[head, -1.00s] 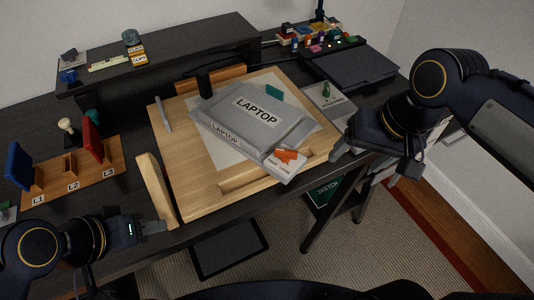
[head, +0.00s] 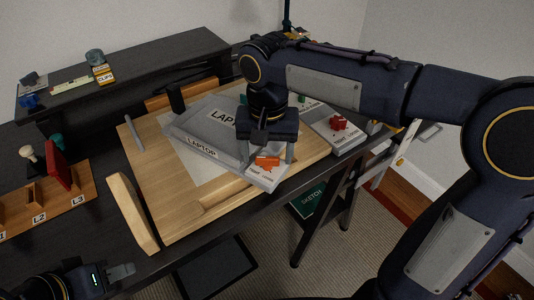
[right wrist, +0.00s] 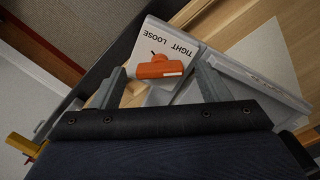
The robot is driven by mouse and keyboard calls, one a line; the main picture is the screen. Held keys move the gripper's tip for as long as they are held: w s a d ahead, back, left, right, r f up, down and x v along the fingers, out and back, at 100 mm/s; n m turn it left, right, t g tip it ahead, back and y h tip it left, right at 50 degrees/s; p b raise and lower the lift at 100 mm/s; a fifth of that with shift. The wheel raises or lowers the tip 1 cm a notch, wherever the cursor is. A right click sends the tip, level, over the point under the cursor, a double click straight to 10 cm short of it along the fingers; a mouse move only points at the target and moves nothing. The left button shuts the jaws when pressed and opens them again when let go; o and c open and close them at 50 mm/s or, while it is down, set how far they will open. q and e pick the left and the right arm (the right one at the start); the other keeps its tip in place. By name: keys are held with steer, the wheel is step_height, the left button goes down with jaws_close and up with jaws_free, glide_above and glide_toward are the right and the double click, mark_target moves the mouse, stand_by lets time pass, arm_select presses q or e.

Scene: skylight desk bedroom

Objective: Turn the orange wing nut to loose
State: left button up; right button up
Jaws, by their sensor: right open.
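The orange wing nut (head: 267,162) sits on a pale grey block (head: 270,179) at the board's front edge, beside the laptop. In the right wrist view the wing nut (right wrist: 160,67) lies crosswise, with a white mark on one wing. The printed words TIGHT and LOOSE show upside down beside it. My right gripper (head: 267,158) is open above the block, with one finger on each side of the nut. In the right wrist view gaps show between the nut and both fingers (right wrist: 161,82). My left gripper (head: 121,272) is low at the left, away from the nut; its opening is unclear.
The grey laptop (head: 190,134) lies on the wooden board (head: 150,190), close to my right gripper. A similar block with a red knob (head: 338,122) stands to the right. A pale wooden bar (head: 131,212) lies along the board's left side.

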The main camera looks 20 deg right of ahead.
steer(key=shift+f, duration=0.3)
steer(key=c, duration=1)
